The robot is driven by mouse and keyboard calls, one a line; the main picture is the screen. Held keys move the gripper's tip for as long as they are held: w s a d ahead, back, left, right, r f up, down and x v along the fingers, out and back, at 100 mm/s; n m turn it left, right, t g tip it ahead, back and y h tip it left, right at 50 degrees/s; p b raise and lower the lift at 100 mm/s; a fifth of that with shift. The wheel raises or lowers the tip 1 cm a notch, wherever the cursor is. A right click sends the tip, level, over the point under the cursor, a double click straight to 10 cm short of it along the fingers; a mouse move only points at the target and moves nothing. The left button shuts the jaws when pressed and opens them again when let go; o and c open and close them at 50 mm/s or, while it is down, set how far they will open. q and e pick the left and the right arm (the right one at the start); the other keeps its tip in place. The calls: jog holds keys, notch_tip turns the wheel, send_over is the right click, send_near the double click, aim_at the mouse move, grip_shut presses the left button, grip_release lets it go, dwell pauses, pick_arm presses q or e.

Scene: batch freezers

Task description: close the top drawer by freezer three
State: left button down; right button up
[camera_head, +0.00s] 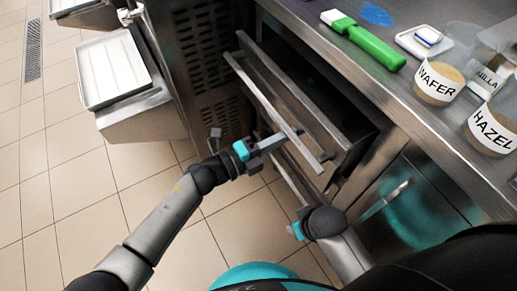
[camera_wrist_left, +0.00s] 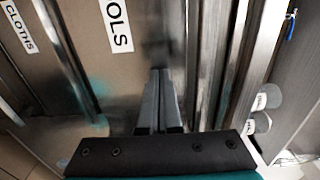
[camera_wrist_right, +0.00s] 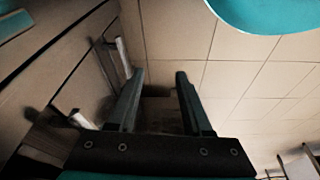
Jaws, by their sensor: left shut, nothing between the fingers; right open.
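The top drawer (camera_head: 290,85) is a steel drawer under the counter and stands partly pulled out, with its dark inside showing. Its long bar handle (camera_head: 262,95) runs along the front. My left gripper (camera_head: 288,136) is shut and empty, with its fingertips at the handle near the drawer front; I cannot tell whether they touch. In the left wrist view the shut fingers (camera_wrist_left: 160,75) point at a steel front with a label ending "OLS" (camera_wrist_left: 119,25). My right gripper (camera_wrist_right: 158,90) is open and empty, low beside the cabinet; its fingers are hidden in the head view.
The counter (camera_head: 400,110) holds a green-handled spatula (camera_head: 365,40), a small white dish (camera_head: 418,42) and labelled tubs, including "WAFER" (camera_head: 438,82) and "HAZEL" (camera_head: 492,130). A white tray (camera_head: 112,70) sits on a freezer ledge at left. Tiled floor is clear at left.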

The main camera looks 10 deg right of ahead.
pick_arm(q)
jog(key=b+x, duration=0.2)
jog(key=x, duration=0.5)
jog(key=shift+d+f, duration=0.1)
jog(key=shift+d, duration=0.15)
jog(key=shift+w+d, duration=0.15)
jog(key=shift+d, duration=0.1)
jog(key=shift+d+r, duration=0.2)
pick_arm(e)
jog(key=shift+t, duration=0.4)
jog(key=r, duration=0.1)
jog(key=w+r, duration=0.1)
jog(key=r, duration=0.3)
jog(key=shift+w+r, duration=0.25)
jog(key=shift+w, duration=0.1)
pick_arm(q)
jog(key=shift+a, duration=0.1)
jog(key=shift+w+a+f, duration=0.1)
jog(key=shift+a, duration=0.2)
jog(key=p+v, duration=0.3)
jog(key=v, duration=1)
jog(key=shift+s+a, duration=0.2)
jog(key=shift+a, duration=0.1)
pick_arm(e)
jog(key=s+f+g, duration=0.1)
jog(key=s+f, duration=0.3)
jog(key=f, duration=0.3)
jog(key=shift+s+a, duration=0.3)
jog(key=shift+a, duration=0.15)
